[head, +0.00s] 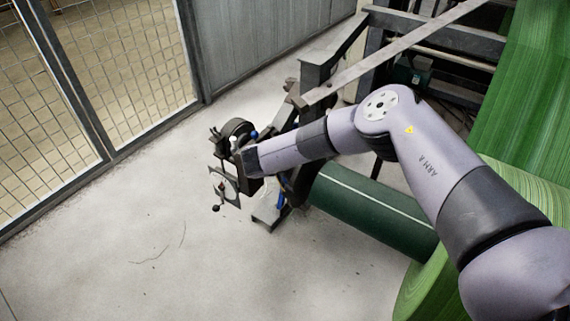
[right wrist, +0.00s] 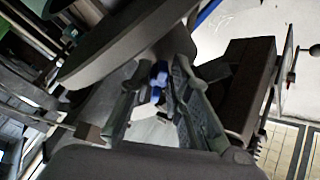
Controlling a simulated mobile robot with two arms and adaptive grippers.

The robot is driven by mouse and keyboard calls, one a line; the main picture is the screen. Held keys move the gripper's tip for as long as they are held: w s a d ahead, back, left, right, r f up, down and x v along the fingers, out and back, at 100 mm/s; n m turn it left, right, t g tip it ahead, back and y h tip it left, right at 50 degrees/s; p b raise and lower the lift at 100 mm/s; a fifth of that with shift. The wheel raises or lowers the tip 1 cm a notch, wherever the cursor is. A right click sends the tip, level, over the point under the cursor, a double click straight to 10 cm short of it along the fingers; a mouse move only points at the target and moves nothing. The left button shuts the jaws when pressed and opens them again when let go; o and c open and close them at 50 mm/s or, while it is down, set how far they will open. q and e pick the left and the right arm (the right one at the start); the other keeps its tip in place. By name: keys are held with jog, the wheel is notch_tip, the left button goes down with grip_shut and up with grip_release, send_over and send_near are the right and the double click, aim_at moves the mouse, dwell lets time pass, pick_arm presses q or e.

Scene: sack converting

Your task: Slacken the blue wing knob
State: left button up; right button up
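In the right wrist view, a small blue wing knob (right wrist: 160,80) shows between the two fingertips of my right gripper (right wrist: 159,72). The fingers are apart, one on each side of the knob, with what looks like a narrow gap; contact cannot be made out for sure. In the head view my right arm reaches left to a dark bracket assembly, and its wrist hides most of the gripper there. A small blue tip (head: 254,135) shows just above the wrist; I cannot tell whether it is the same knob. My left gripper is in neither view.
A dark round disc (right wrist: 125,45) overhangs the fingers on the left, and a dark block (right wrist: 245,85) stands close on the right. A dark green roller (head: 370,205) lies beneath my arm, beside green web (head: 525,100). The concrete floor (head: 130,240) is clear toward the mesh fence (head: 130,60).

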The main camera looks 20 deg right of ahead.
jog(key=o, duration=0.4)
jog(key=v, duration=1.2)
